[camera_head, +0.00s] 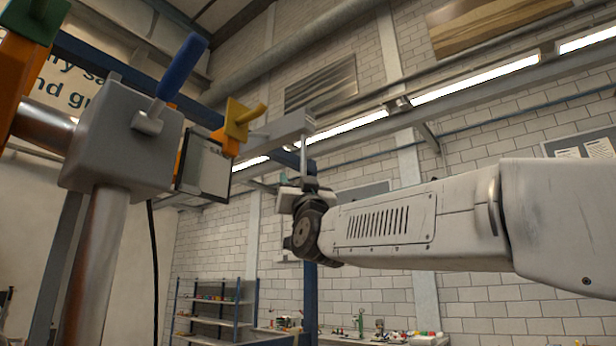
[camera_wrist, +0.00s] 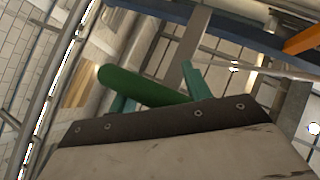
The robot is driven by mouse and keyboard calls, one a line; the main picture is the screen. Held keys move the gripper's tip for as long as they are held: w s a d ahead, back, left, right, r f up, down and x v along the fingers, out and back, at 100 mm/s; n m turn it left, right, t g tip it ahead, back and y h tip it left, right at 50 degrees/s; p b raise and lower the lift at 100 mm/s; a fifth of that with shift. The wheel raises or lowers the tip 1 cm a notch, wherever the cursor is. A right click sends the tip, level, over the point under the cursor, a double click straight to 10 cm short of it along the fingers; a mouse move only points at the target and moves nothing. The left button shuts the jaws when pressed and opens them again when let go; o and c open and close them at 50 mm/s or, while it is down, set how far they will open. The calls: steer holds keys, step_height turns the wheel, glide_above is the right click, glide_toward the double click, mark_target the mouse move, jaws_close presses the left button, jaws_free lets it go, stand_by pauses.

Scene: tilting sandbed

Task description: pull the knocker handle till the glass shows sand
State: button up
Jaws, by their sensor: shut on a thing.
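A green round bar, which looks like the knocker handle (camera_wrist: 135,84), crosses the wrist view just beyond my gripper (camera_wrist: 157,93). My teal fingers stand on either side of it and are shut on it. In the head view my gripper (camera_head: 298,186) is at the lower end of a thin upright rod (camera_head: 303,155) that hangs from a grey beam (camera_head: 283,129). The handle itself is hard to make out there. A dark-framed pale panel (camera_head: 205,168) hangs left of my gripper. I cannot tell whether it is the glass, and no sand shows.
A grey box (camera_head: 120,135) on a metal post carries a blue lever (camera_head: 181,66) at the left. A yellow handle (camera_head: 236,120) sits between it and the beam. Shelves (camera_head: 210,312) and a cluttered bench (camera_head: 385,336) stand far below. Open air lies under my gripper.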

steer(key=shift+w+f, duration=0.4)
steer(key=shift+f, duration=0.15)
steer(key=o, duration=1.3)
steer(key=shift+d, duration=0.15)
steer(key=shift+o, duration=1)
steer(key=shift+w+d+f, duration=0.1)
steer(key=shift+w, duration=0.05)
steer(key=v, duration=0.7)
steer(key=shift+s, duration=0.5)
